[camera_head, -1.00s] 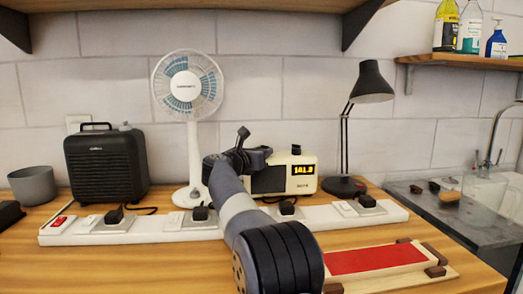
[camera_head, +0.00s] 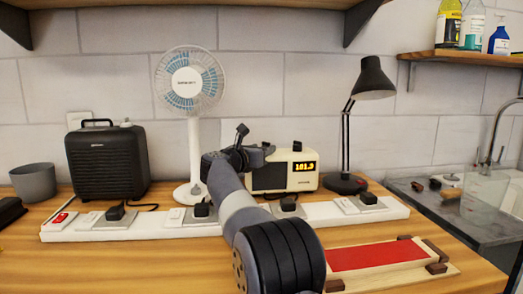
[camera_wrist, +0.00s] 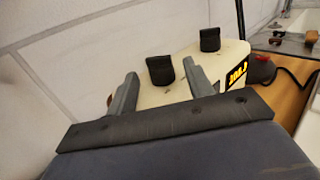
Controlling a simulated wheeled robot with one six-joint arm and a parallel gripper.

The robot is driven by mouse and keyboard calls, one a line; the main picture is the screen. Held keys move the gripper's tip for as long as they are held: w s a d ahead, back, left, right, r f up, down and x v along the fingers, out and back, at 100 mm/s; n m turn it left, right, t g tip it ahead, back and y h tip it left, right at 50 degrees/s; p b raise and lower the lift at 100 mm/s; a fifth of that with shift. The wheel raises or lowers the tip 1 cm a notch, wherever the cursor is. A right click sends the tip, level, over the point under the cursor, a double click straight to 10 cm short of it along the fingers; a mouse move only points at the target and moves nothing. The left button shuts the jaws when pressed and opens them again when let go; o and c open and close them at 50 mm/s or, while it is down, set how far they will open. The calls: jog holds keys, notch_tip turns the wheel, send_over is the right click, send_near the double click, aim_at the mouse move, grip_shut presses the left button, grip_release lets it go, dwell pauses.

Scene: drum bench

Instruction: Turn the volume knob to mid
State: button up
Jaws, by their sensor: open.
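The cream radio (camera_head: 282,178) with a lit amber display stands on the bench behind my arm. Its top carries two dark knobs; the farther knob (camera_wrist: 210,39) also shows in the head view (camera_head: 297,146). The nearer knob (camera_wrist: 160,71) appears in the wrist view between the two grey fingers of my gripper (camera_wrist: 161,76). The fingers are open, with a visible gap on its left; I cannot tell whether the right finger touches it. No label shows which knob is volume. In the head view, my gripper (camera_head: 245,152) is at the radio's left end.
A white fan (camera_head: 194,150) stands left of my gripper, and a black desk lamp (camera_head: 345,183) right of the radio. A white power strip (camera_head: 330,212) runs in front. A dark heater (camera_head: 107,165) is farther left. The wall is close behind.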

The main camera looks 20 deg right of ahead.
jog(key=v, duration=1)
jog(key=x, duration=1.1)
jog(key=shift+s, duration=0.1)
jog(key=shift+a, duration=0.1)
